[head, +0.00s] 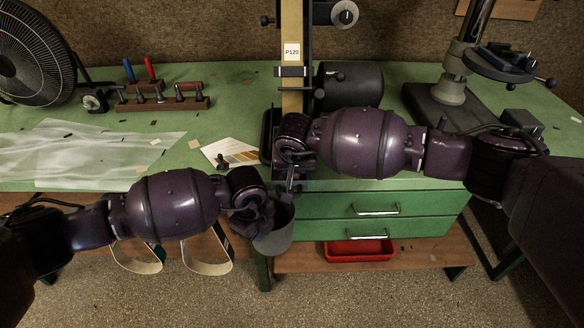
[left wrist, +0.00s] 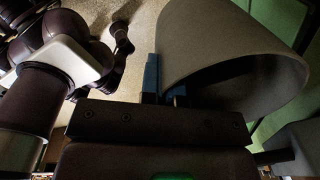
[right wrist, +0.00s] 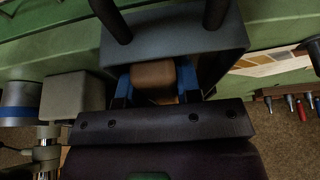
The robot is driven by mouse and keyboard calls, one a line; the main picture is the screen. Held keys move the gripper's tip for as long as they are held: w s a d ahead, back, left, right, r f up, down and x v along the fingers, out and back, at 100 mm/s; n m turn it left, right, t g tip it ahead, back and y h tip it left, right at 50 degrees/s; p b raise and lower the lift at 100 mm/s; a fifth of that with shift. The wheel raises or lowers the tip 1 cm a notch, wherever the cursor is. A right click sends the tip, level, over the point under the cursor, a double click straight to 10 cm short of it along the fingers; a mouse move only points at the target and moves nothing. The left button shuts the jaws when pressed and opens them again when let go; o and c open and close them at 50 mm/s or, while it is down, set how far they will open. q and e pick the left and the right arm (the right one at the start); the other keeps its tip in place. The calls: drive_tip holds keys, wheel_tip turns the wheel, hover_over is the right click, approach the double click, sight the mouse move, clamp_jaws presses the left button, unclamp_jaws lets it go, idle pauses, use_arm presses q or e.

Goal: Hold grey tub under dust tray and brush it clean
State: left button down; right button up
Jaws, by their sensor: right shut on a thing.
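The grey tub (head: 281,234) hangs in front of the bench's front edge, left of the drawers. My left gripper (head: 266,208) is at its rim. In the left wrist view, the blue fingers (left wrist: 164,84) are closed on the wall of the tub (left wrist: 225,40), whose open mouth faces right. My right gripper (head: 291,184) is just above the tub at the bench edge. In the right wrist view, its blue fingers (right wrist: 153,84) are shut on a brown block, apparently the brush (right wrist: 153,70). A dark grey flat part (right wrist: 178,45), apparently the dust tray, lies beyond it. Bristles are hidden.
The belt grinder (head: 292,80) stands behind my right gripper. Green drawers (head: 400,208) are right of the tub, with a red tray (head: 358,250) below. Paper sheets (head: 235,152), a tool rack (head: 165,103) and a fan (head: 35,55) occupy the bench's left side.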

drive_tip(key=shift+w+d, duration=0.1)
drive_tip(key=shift+w, duration=0.05)
drive_tip(key=shift+a+f, duration=0.15)
drive_tip(key=shift+a, duration=1.15)
drive_tip(key=shift+d, duration=0.1)
drive_tip(key=shift+w+d, duration=0.45)
drive_tip(key=shift+w, duration=0.15)
